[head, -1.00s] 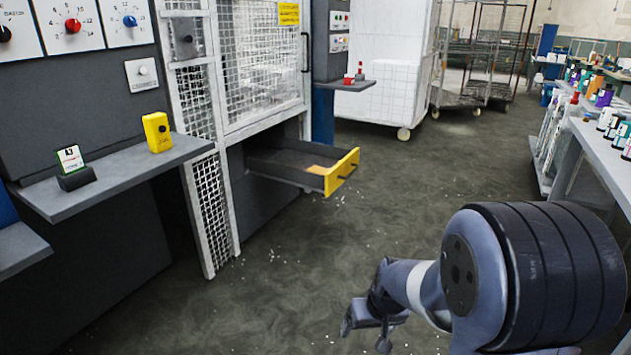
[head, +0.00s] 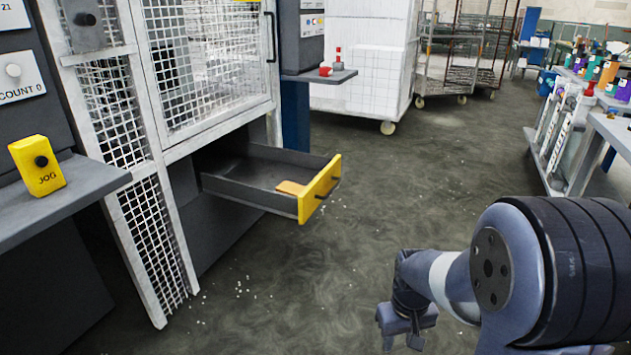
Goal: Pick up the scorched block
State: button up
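A flat orange-tan block (head: 290,187), which looks like the scorched block, lies in the open drawer (head: 240,192) near its yellow front. The drawer sticks out from under the white mesh cage. Scorch marks cannot be made out at this size. My gripper (head: 402,340) hangs over the floor at the lower right, pointing down, well apart from the drawer. Its two fingers look spread with nothing between them.
A grey shelf (head: 60,205) with a yellow JOG box (head: 37,166) juts out at the left. The white mesh cage (head: 200,80) stands above the drawer. A white wheeled cart (head: 360,60) is behind. Open floor (head: 300,280) lies between drawer and gripper.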

aim_at(287, 187)
jog(key=i+u, duration=0.15)
jog(key=i, duration=0.3)
jog(key=i+l+u, duration=0.15)
jog(key=i, duration=0.3)
jog(key=i+l+u, duration=0.15)
jog(key=i, duration=0.25)
jog(key=i+l+u, duration=0.15)
jog(key=i, duration=0.3)
jog(key=i+l+u, duration=1.05)
jog(key=l, duration=0.1)
